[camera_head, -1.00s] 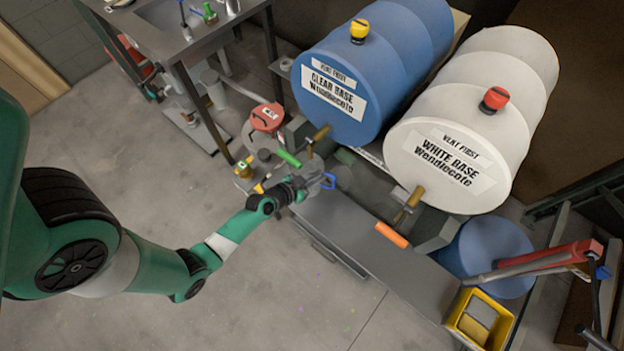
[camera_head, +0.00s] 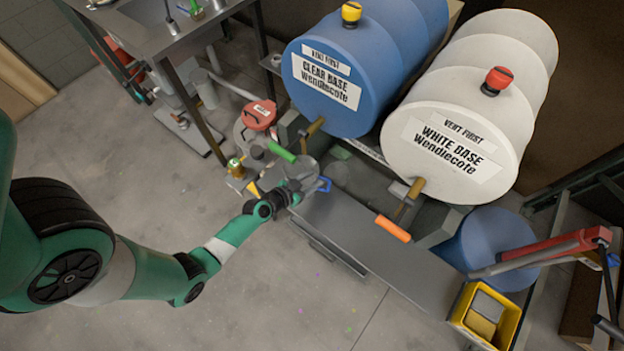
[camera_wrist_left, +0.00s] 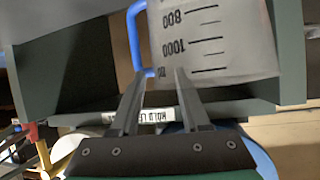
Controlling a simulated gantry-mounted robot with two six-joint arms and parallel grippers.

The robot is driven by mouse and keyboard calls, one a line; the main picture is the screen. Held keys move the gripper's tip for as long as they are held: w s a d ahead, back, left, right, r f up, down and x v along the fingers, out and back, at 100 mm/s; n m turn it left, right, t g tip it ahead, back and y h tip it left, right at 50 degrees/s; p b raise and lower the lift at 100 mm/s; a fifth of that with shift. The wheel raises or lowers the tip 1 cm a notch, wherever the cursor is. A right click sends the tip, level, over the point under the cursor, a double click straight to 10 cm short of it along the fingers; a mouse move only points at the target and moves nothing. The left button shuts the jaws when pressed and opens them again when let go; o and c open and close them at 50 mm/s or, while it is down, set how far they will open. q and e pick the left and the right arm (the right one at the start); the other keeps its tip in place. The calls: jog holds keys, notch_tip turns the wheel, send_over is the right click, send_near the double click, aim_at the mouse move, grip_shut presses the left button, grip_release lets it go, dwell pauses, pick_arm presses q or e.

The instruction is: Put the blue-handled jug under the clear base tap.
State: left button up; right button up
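The blue-handled jug (camera_head: 306,168) is grey-white and appears upright at the left end of the grey bench, close by the green lever of the clear base tap (camera_head: 315,127). I cannot tell whether it is exactly beneath the spout. Its blue handle (camera_head: 325,184) points right. In the left wrist view the jug (camera_wrist_left: 225,40) fills the upper middle, with 800 and 1000 marks. My left gripper (camera_wrist_left: 160,74) has its fingers apart at the jug's lower edge near the handle's end; contact is unclear. My right gripper is out of view.
The blue clear base drum (camera_head: 345,75) and white base drum (camera_head: 455,135) lie behind the bench (camera_head: 370,240). An orange lever (camera_head: 393,229) is right of the jug. A red-lidded container (camera_head: 259,116) stands behind left. A yellow bucket (camera_head: 466,307) is at right.

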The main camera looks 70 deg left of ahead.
pick_arm(q)
jog(key=shift+s+r, duration=0.1)
jog(key=shift+s, duration=0.1)
jog(key=v, duration=1.1)
jog(key=shift+s+d+p, duration=0.15)
jog(key=shift+s+p, duration=0.1)
jog(key=shift+p, duration=0.1)
jog(key=shift+r, duration=0.15)
